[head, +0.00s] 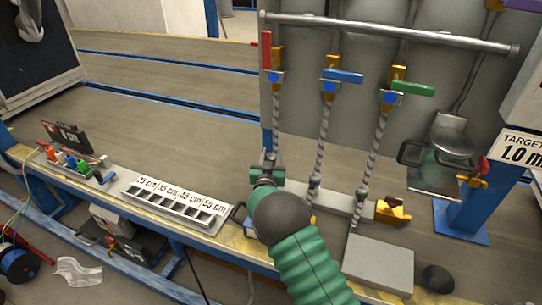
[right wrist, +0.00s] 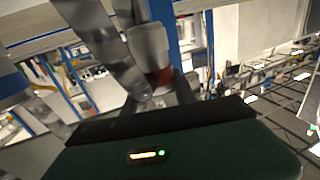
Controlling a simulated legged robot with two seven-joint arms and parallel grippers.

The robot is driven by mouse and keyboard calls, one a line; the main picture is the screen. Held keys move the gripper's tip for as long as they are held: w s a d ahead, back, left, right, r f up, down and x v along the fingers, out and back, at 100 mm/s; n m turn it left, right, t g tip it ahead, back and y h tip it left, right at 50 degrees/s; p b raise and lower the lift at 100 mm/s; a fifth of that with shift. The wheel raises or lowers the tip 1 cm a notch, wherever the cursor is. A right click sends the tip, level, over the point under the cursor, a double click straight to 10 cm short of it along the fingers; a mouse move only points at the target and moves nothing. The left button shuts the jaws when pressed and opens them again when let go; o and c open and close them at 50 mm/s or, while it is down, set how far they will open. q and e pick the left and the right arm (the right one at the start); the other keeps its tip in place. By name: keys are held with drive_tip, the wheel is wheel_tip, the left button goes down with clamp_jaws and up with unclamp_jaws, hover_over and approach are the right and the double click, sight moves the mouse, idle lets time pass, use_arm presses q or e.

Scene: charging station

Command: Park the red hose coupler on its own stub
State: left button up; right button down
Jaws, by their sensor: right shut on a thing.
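My right gripper (head: 266,168) is at the lower end of the leftmost braided hose (head: 276,120), which hangs below the red-handled valve (head: 266,52). In the right wrist view a grey coupler with a red band (right wrist: 161,76) sits at the jaws, which are shut on it. In the head view the gripper and my green arm largely hide the coupler and any stub below it, so I cannot tell whether it touches a stub. My left gripper is not in view.
Two more hoses hang to the right, under the blue handle (head: 342,76) and the green handle (head: 412,88), ending at the base rail (head: 333,200). A labelled slotted tray (head: 176,205) lies to the left. A grey box (head: 378,264) stands at the right front.

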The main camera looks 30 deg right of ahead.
drive_tip(key=shift+f+b, duration=0.3)
drive_tip(key=shift+f, duration=0.1)
drive_tip(key=c, duration=0.9)
unclamp_jaws()
drive_tip(key=shift+f, duration=0.1)
drive_tip(key=shift+s+a, duration=0.25)
drive_tip(key=shift+s, duration=0.05)
drive_tip(key=p+v, duration=0.5)
drive_tip(key=v, duration=1.1)
